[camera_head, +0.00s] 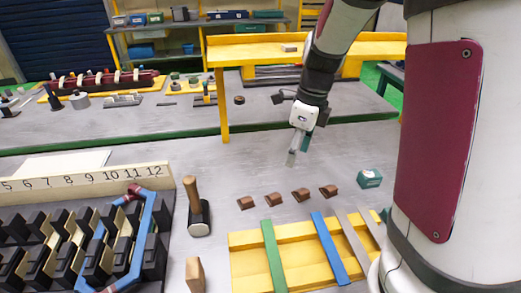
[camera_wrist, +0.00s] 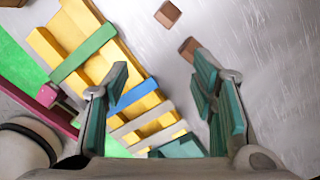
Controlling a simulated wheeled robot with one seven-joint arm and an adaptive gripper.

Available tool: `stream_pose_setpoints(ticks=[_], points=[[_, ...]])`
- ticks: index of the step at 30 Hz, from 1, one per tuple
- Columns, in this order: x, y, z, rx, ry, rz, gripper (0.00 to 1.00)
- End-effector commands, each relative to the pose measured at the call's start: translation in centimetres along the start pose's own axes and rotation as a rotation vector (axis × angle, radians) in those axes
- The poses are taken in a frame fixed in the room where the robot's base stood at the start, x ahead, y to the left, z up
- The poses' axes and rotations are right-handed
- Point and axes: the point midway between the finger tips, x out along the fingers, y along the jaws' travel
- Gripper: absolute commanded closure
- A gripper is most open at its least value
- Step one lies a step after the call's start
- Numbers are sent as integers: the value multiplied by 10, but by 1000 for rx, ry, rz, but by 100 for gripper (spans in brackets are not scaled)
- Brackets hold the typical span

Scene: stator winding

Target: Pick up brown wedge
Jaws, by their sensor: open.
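Several small brown wedges lie in a row on the grey table in the head view: a leftmost wedge (camera_head: 245,202), a second wedge (camera_head: 273,199), a third wedge (camera_head: 300,194) and a rightmost wedge (camera_head: 328,190). My gripper (camera_head: 292,157) is above the table, behind the row and apart from it. In the wrist view my gripper (camera_wrist: 161,75) is open, with nothing between its teal fingers. One brown wedge (camera_wrist: 167,13) shows at the top edge there. Another brown wedge (camera_wrist: 189,48) lies close beside the right finger's tip, partly hidden by it.
A yellow rack (camera_head: 245,240) with green, blue and grey strips stands in front of the wedges. A teal box (camera_head: 369,178) is at their right. A mallet (camera_head: 198,212), a tan wooden block (camera_head: 195,275) and the numbered stator fixture (camera_head: 85,182) are at left.

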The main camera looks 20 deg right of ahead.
Motion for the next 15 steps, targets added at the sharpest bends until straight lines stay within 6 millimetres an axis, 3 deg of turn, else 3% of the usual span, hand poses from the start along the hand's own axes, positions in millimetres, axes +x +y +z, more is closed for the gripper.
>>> stream_pose_setpoints(ticks=[3, 6, 10, 15], points=[[26, -27, -6, 302, 60, -11, 48], [40, -43, -10, 489, 92, -32, 48], [51, -56, -14, 631, 114, -55, 48], [68, -60, -18, 684, 122, -63, 48]])
